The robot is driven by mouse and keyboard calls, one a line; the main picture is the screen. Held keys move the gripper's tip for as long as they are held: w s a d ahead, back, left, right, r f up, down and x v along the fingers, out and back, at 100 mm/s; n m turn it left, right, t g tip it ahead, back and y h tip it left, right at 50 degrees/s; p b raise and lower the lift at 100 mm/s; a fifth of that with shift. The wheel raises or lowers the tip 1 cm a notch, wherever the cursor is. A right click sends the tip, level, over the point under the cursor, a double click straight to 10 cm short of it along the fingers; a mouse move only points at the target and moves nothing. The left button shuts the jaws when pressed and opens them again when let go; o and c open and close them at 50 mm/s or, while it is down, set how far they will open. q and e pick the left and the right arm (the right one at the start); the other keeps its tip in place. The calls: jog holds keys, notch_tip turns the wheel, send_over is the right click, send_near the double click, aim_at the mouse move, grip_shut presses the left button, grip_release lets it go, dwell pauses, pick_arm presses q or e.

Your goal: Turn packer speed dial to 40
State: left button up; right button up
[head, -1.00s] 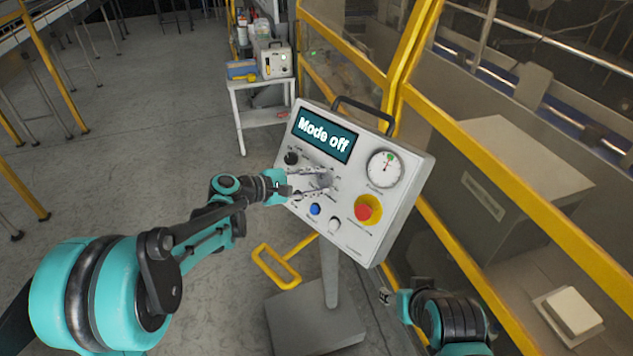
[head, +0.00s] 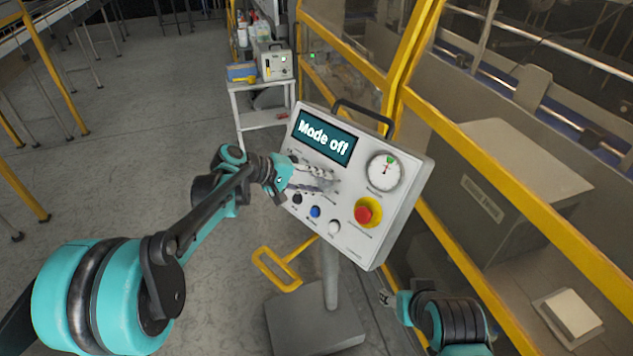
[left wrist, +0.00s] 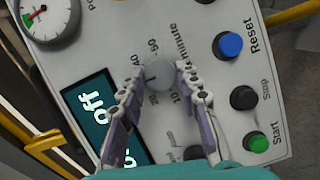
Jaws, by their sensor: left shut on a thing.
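My left gripper (left wrist: 159,80) is shut on the dial, one finger on each side. In the head view, the left gripper (head: 328,178) reaches the panel from the left and its fingers hide most of the dial. My right gripper (head: 386,298) is low, right of the panel post; its fingers are too small to read.
The panel screen (head: 324,137) reads "Mode off". A round gauge (head: 384,171), a red emergency button (head: 366,212), and blue (head: 315,211) and white (head: 334,227) buttons lie near the dial. Yellow-framed machine guarding (head: 480,175) stands behind on the right. Floor at left is open.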

pick_arm(q)
jog(key=m, duration=0.2)
jog(key=m+y, duration=0.1)
jog(key=m, duration=0.1)
jog(key=shift+s+d+r+g+y+p, duration=0.1)
jog(key=shift+d+g+y+p, duration=0.05)
jog(key=shift+g+y+p, duration=0.15)
jog(key=m+y, duration=0.1)
jog(key=m, duration=0.3)
jog(key=shift+s, duration=0.1)
jog(key=shift+m+y, duration=0.3)
jog(key=shift+y, duration=0.1)
jog(key=o, duration=1.2)
jog(key=shift+c, duration=0.2)
jog(key=shift+r, duration=0.1)
jog(key=shift+a+r, duration=0.2)
jog(key=shift+r, duration=0.05)
jog(key=v, duration=1.1)
jog(key=shift+s, duration=0.3)
